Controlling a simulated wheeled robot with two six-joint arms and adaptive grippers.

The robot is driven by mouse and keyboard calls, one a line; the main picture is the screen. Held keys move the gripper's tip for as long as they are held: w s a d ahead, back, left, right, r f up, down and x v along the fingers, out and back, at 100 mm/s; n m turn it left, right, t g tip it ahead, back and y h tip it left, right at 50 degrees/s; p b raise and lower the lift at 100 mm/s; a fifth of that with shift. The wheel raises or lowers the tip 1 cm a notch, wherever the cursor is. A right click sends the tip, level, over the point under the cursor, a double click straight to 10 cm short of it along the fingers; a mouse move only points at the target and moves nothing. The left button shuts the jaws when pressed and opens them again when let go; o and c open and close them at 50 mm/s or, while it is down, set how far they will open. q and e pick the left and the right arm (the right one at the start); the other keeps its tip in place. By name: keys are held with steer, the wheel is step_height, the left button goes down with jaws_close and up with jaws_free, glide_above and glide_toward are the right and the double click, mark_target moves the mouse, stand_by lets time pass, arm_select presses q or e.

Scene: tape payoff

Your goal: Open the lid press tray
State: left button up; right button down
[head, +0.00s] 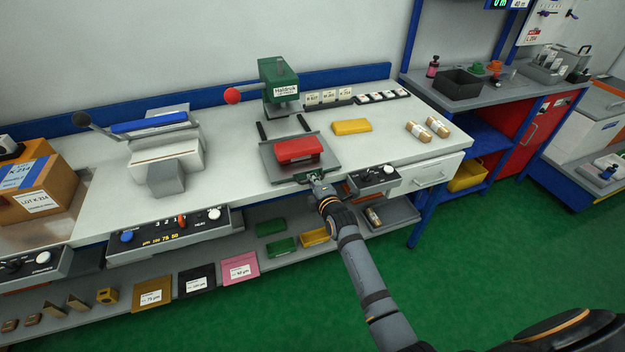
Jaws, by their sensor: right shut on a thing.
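The lid press (279,80) is a green machine with a red-ball lever, standing at the back of the white bench. Its grey tray (271,166) lies in front of it, out from under the press head, with two dark rails (263,131) showing behind. A red block (298,149) sits on the tray. My right gripper (314,178) is at the middle of the tray's front edge, shut on what looks like the tray's handle; the fingers are small and partly hide it. My left gripper is not in view.
A yellow block (351,126) and two small rolls (437,127) lie right of the tray. A control box (373,180) stands close right of my gripper at the bench's front edge. A white device (165,158) stands left. A lower shelf (231,295) holds several coloured blocks and packs.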

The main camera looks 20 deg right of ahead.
steer(key=c, duration=1.8)
jaws_free()
steer(key=shift+o, duration=0.2)
steer(key=v, duration=1.2)
steer(key=s+d+f+m+g, duration=0.1)
steer(key=s+f+m+g, duration=0.2)
steer(key=f, duration=0.8)
steer(key=s+f+m+g, duration=0.25)
steer(key=s+f, duration=0.35)
steer(key=f, duration=0.5)
steer(key=s+d+f+m+g, duration=0.1)
steer(key=s+f+m+g, duration=0.2)
steer(key=f, duration=0.8)
steer(key=s+d+f+m+g, duration=0.2)
steer(key=s+f, duration=0.4)
steer(key=s, duration=0.4)
steer(key=s+d+f+m+g+h, duration=0.1)
steer(key=s+f+m, duration=0.3)
steer(key=s, duration=0.7)
steer(key=s+d+f+m+g, duration=0.2)
steer(key=s+f, duration=0.5)
steer(key=s, duration=0.4)
steer(key=shift+s+d+f+m+g, duration=0.25)
steer(key=shift+d+m+g, duration=0.2)
steer(key=shift+m, duration=0.4)
